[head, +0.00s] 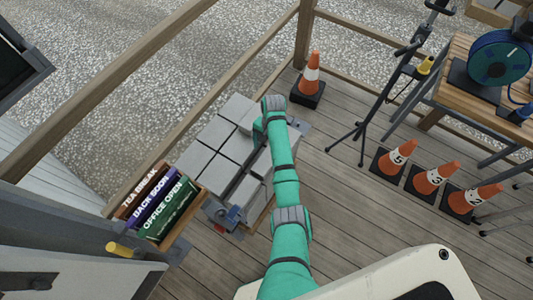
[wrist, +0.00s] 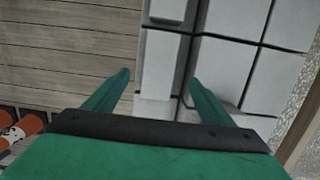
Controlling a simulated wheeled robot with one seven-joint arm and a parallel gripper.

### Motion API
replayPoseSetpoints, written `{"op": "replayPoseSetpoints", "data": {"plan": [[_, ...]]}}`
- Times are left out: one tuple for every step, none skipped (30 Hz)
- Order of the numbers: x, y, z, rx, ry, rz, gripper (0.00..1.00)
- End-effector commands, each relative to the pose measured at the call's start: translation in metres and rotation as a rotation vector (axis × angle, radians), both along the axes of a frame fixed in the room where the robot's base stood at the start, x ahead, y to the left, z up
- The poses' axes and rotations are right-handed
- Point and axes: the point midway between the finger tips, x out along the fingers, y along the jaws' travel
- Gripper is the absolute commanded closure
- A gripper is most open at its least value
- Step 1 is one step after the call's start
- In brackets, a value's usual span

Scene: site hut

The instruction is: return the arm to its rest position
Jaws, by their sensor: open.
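My teal arm (head: 284,185) reaches out from the bottom of the head view and is bent at its far end, over a group of grey blocks. My gripper (wrist: 159,72) is open in the wrist view, its two teal fingers well apart. Nothing is held between them. Grey blocks (wrist: 224,68) lie beyond the fingers, one pale block partly between them in the picture; the gap in height is hard to tell. In the head view my arm mostly hides the gripper.
The grey blocks (head: 194,158) sit beside a wooden railing (head: 110,92). A box of signs (head: 158,204) stands to the left. A lone cone (head: 312,72) stands beyond; numbered cones (head: 434,177), a tripod (head: 366,125) and a wooden table (head: 459,75) stand right. Decking between is clear.

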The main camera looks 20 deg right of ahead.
Motion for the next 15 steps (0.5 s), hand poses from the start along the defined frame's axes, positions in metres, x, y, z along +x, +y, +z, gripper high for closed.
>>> {"op": "replayPoseSetpoints", "data": {"plan": [[0.0003, -0.0002, 0.0029, 0.0, 0.0, 0.0, 0.24], [0.0004, -0.0004, 0.0041, 0.0, 0.0, 0.0, 0.24], [0.0005, -0.0005, 0.0053, 0.0, 0.0, 0.0, 0.24], [0.0005, -0.0006, 0.0057, 0.0, 0.0, 0.0, 0.24], [0.0005, -0.0007, 0.006, 0.0, 0.0, 0.0, 0.24], [0.0005, -0.0007, 0.0062, 0.0, 0.0, 0.0, 0.24], [0.0005, -0.0007, 0.0062, 0.0, 0.0, 0.0, 0.24], [0.0005, -0.0007, 0.0061, 0.0, 0.0, 0.0, 0.24], [0.0005, -0.0007, 0.006, 0.0, 0.0, 0.0, 0.24], [0.0005, -0.0007, 0.006, 0.0, 0.0, 0.0, 0.24], [0.0005, -0.0007, 0.006, 0.0, 0.0, 0.0, 0.24], [0.0004, -0.0006, 0.006, 0.0, 0.0, 0.0, 0.24], [0.0004, -0.0006, 0.006, 0.0, 0.0, 0.0, 0.24], [0.0003, -0.0006, 0.0059, 0.0, 0.0, 0.0, 0.24], [0.0003, -0.0006, 0.0059, 0.0, 0.0, 0.0, 0.24]]}}
